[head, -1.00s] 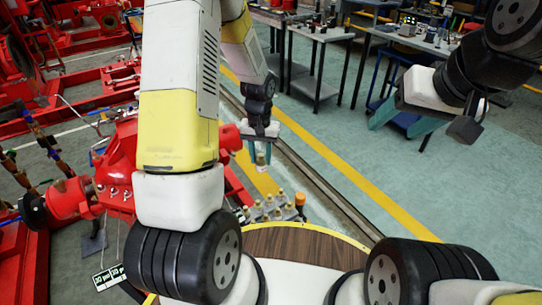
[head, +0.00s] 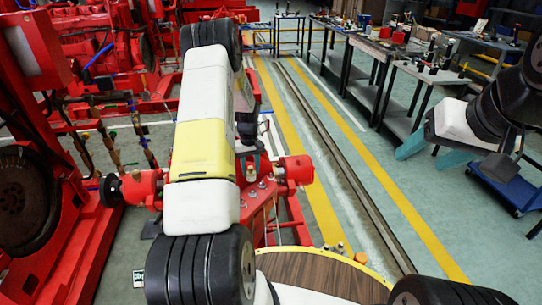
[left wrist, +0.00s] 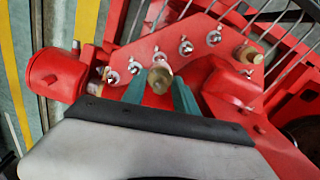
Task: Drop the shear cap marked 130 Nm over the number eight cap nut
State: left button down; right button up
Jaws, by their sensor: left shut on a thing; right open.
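My left gripper (left wrist: 160,90) has teal fingers shut on a brass-coloured shear cap (left wrist: 160,77), which shows end-on in the left wrist view. The cap is over or in front of a red flange plate (left wrist: 215,62) carrying a row of silver nuts (left wrist: 186,47). The gap between cap and plate cannot be told, and the cap hides what lies behind it. Another brass-coloured cap (left wrist: 249,54) sits at the plate's right end. Markings and nut numbers are not readable. In the head view, my left gripper (head: 250,155) is partly hidden by my arm. My right gripper (head: 433,150) is open and empty.
A round wood-topped surface (head: 310,275) is close in front, with small brass and orange items (head: 345,248) at its far edge. Red pump machinery (head: 295,168) fills the left and centre. Workbenches (head: 425,72) and a blue cart (head: 510,185) stand right. The floor between is clear.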

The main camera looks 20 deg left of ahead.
dwell(0.3)
pick_arm(q)
send_over(252, 190)
jog(key=shift+w+f, duration=0.15)
jog(key=shift+f, duration=2.55)
jog(key=shift+f, duration=0.2)
jog(key=shift+f, duration=1.25)
jog(key=c, duration=0.9)
grip_release()
jog(key=shift+o, duration=0.2)
jog(key=shift+r, duration=3.85)
